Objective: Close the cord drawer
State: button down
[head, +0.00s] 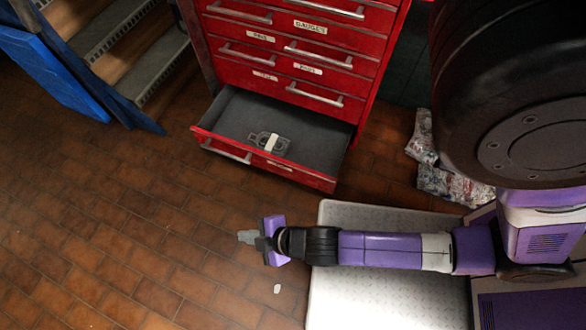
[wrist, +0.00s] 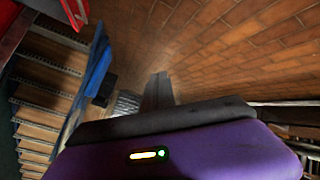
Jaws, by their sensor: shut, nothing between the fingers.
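The open drawer (head: 315,171) is the bottom drawer of a red tool cabinet (head: 374,60). It is pulled well out, and a small grey item with a white band (head: 270,142) lies inside on its dark floor. A label on its front is too small to read. My gripper (head: 246,237) is shut and empty, below the drawer front in the head view and apart from it. In the wrist view the shut fingers (wrist: 158,90) point over the brick floor. A red corner at the top left of the wrist view is only partly visible.
Blue-sided steps (head: 92,85) stand left of the cabinet. A light textured plate (head: 370,295) lies under my arm. Crumpled printed bags (head: 445,182) lie right of the drawer.

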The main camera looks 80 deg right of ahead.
jog(key=w+d+f+n+g+h+b, duration=0.2)
jog(key=d+f+n+g+b, duration=0.1)
jog(key=f, duration=0.9)
jog(key=n+g+h+b, duration=0.4)
jog(key=n+g+h, duration=0.35)
jog(key=g, duration=0.25)
send_near(298, 169)
jog(key=shift+m+h, duration=0.35)
jog(key=shift+m, duration=0.2)
jog(key=d+f+b, duration=0.1)
jog(key=f, duration=0.1)
jog(key=s+d+f+b, duration=0.1)
jog(key=d+f+b, duration=0.1)
jog(key=shift+d, duration=0.2)
jog(key=shift+s+d+r, duration=0.15)
jog(key=shift+s+d, duration=0.05)
jog(key=shift+d, duration=0.6)
